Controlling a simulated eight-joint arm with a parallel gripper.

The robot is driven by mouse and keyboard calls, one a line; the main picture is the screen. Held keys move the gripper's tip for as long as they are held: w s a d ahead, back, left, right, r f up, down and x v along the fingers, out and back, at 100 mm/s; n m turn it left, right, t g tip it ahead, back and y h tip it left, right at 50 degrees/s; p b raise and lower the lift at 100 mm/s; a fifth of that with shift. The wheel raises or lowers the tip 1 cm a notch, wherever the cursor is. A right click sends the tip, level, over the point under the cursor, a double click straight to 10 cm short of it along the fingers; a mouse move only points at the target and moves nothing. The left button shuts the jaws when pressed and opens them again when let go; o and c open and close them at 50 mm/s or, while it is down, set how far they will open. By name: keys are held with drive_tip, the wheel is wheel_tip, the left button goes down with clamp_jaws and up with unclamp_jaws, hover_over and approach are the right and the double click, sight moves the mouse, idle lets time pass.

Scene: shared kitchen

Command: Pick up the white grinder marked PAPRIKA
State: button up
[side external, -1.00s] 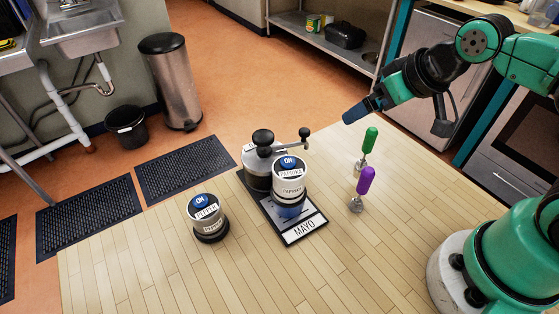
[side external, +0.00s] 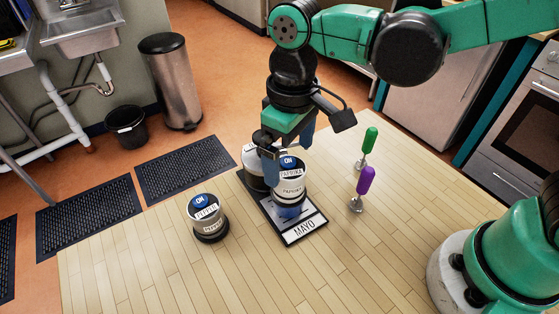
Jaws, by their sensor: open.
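The white grinder marked PAPRIKA (side external: 291,190) stands upright on a dark mat with a MAYO label (side external: 304,231). It has a blue disc on top and a blue band low on its body. My gripper (side external: 289,152) is open and points down, right above and slightly behind the grinder's top. One finger shows to the left beside the grinder's top, the other further back on the right. I cannot tell whether a finger touches it.
A similar grey canister with a blue top (side external: 207,222) stands at left. Green-handled (side external: 368,142) and purple-handled (side external: 365,183) tools stand at right. The front of the wooden table (side external: 330,280) is clear.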

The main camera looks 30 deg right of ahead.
sight(290, 165)
drive_tip(key=shift+f, duration=2.8)
clamp_jaws()
drive_tip(key=shift+r, duration=0.2)
